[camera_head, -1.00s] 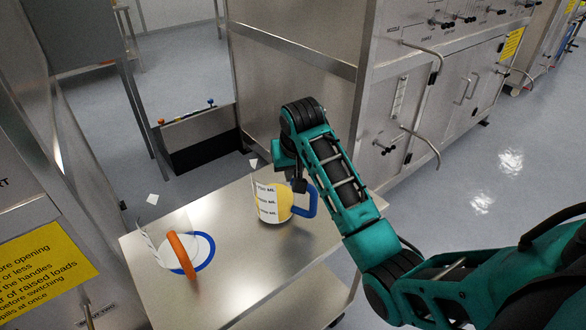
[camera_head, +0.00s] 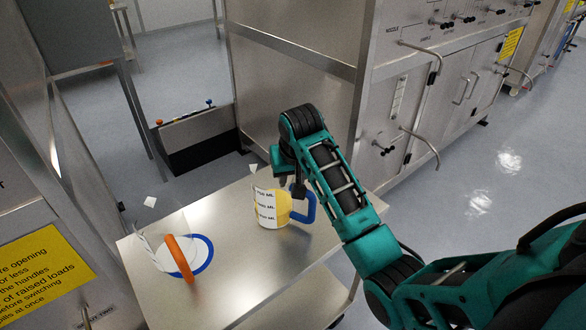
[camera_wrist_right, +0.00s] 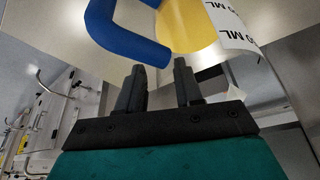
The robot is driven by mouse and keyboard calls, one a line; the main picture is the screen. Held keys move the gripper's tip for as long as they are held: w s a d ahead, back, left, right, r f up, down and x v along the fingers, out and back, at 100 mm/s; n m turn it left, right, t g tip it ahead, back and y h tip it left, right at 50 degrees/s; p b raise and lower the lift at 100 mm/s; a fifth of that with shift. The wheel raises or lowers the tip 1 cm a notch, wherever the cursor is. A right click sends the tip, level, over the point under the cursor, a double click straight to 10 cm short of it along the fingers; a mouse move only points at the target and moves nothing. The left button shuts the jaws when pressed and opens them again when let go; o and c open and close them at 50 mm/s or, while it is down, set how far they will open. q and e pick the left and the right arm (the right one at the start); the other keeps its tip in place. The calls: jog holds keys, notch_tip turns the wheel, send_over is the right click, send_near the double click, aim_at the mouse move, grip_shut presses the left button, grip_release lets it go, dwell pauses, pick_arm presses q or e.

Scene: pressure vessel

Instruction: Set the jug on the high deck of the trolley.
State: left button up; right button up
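The jug (camera_head: 268,208) has yellow contents, a white label with ML marks and a blue handle (camera_head: 309,206). It stands upright on the steel high deck (camera_head: 240,262) of the trolley. My right gripper (camera_head: 299,188) reaches down beside its handle. In the right wrist view, its two fingers (camera_wrist_right: 160,66) are apart with nothing clearly between them. The blue handle (camera_wrist_right: 128,38) lies just past the fingertips there; I cannot tell whether they touch. My left gripper is not in view.
A clear vessel with an orange handle (camera_head: 181,258) and a blue base ring stands at the left of the same deck. A lower shelf (camera_head: 305,300) shows below. A steel cabinet (camera_head: 290,90) rises behind the trolley. The deck's front part is bare.

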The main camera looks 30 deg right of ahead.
jog(key=v, duration=0.9)
jog(key=shift+d+r, duration=0.15)
jog(key=shift+r, duration=0.15)
jog(key=shift+v, duration=1.15)
jog(key=shift+s, duration=0.1)
jog(key=shift+f, duration=0.1)
